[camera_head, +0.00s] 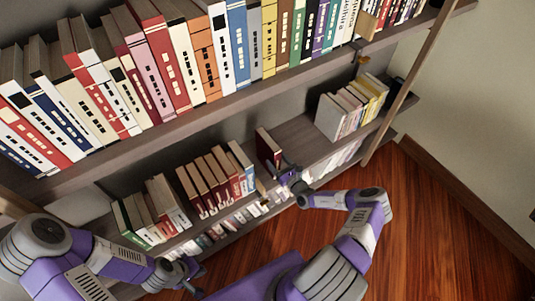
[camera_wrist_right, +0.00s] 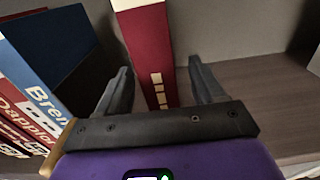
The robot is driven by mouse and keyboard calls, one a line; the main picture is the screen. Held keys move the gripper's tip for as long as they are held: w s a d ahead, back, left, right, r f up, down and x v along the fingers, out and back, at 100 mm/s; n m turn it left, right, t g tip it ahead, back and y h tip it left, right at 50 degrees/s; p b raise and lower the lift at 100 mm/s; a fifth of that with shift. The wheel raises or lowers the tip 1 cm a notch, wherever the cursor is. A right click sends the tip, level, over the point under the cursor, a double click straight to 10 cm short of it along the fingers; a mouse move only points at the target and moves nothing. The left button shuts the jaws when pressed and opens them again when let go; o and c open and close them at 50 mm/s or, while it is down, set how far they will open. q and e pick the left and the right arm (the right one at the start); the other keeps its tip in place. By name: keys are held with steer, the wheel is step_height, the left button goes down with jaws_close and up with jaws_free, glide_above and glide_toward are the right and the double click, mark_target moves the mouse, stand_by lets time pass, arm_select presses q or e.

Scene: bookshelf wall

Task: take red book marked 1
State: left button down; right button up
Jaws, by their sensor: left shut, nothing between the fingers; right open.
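A dark red book (camera_head: 267,148) stands apart on the lower shelf, to the right of a row of books. In the right wrist view the red book (camera_wrist_right: 150,50) stands upright with a pale top and pale blocks on its spine; I cannot read a 1 on it. My right gripper (camera_head: 280,170) is at this book. In the right wrist view its open fingers (camera_wrist_right: 162,82) lie on either side of the spine, with a gap on the right. My left gripper (camera_head: 193,274) is shut and empty, low in front of the shelf.
A blue book (camera_wrist_right: 55,60) stands left of the red book, beside red ones. The lower shelf (camera_head: 308,140) is bare to the right, up to some pale and yellow books (camera_head: 350,107). The upper shelf edge (camera_head: 220,108) runs above, packed with books.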

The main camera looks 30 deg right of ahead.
mark_target(268, 154)
steer(key=w, duration=0.1)
steer(key=w+b, duration=0.1)
steer(key=w, duration=0.1)
steer(key=w+b, duration=0.1)
steer(key=w, duration=0.1)
steer(key=shift+a, duration=0.25)
steer(key=shift+r, duration=0.15)
jaws_close()
steer(key=shift+r, duration=0.1)
